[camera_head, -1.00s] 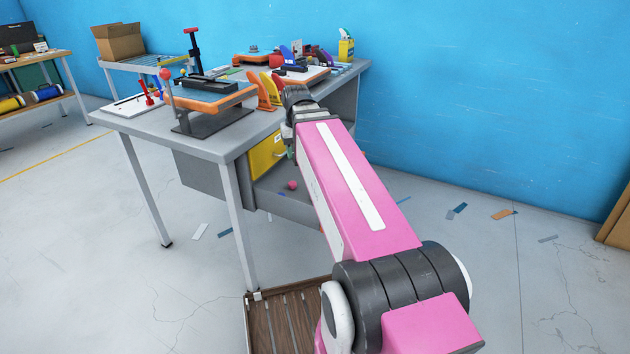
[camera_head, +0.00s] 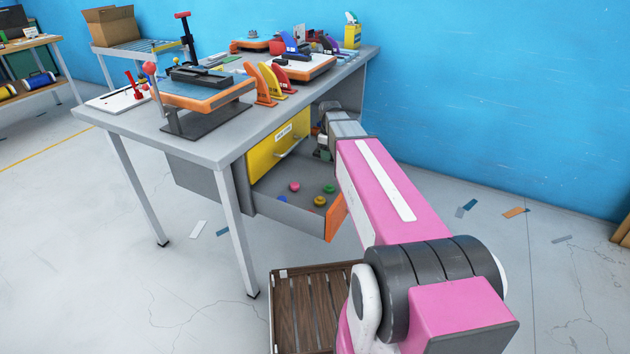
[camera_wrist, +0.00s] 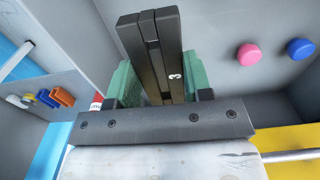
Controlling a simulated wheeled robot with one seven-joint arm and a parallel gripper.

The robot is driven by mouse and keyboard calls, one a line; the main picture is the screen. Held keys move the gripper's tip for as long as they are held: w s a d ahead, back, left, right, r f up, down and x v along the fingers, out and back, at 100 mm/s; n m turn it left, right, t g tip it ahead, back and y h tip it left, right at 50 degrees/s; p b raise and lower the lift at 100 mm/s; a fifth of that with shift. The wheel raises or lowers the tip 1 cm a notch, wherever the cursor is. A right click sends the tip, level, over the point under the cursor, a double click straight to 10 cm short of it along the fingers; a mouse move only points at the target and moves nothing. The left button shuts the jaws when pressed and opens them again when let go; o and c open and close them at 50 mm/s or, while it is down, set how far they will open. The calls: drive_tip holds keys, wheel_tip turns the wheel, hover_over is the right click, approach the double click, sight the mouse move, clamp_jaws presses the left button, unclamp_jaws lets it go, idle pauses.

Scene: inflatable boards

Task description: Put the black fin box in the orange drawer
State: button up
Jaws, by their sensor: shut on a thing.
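The orange drawer (camera_head: 337,217) stands pulled out below the desk top, with a grey inside and an orange front. My gripper (camera_wrist: 158,70) has green fingers shut on the black fin box (camera_wrist: 146,40), a long dark bar with a ridged top and a white "3". In the head view my gripper (camera_head: 323,148) is beside the yellow drawer front, above the far side of the open drawer. My arm partly covers it there, and I cannot make out the box in that view. In the wrist view the grey drawer floor shows behind the box.
Several round knobs lie in the drawer, among them a pink one (camera_head: 294,187) and a green one (camera_head: 330,188). The closed yellow drawer (camera_head: 281,146) with its handle is just above. Coloured fins (camera_head: 268,82) stand on the desk top. A slatted wooden crate (camera_head: 305,305) is below.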

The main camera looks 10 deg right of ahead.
sight(328, 177)
wheel_tip(328, 177, down, 9)
drive_tip(key=shift+f, duration=0.1)
idle(0.4)
drive_tip(key=o, duration=1)
drive_tip(key=shift+f, duration=0.1)
drive_tip(key=shift+c, duration=0.2)
wheel_tip(328, 177, up, 12)
drive_tip(key=shift+r, duration=0.2)
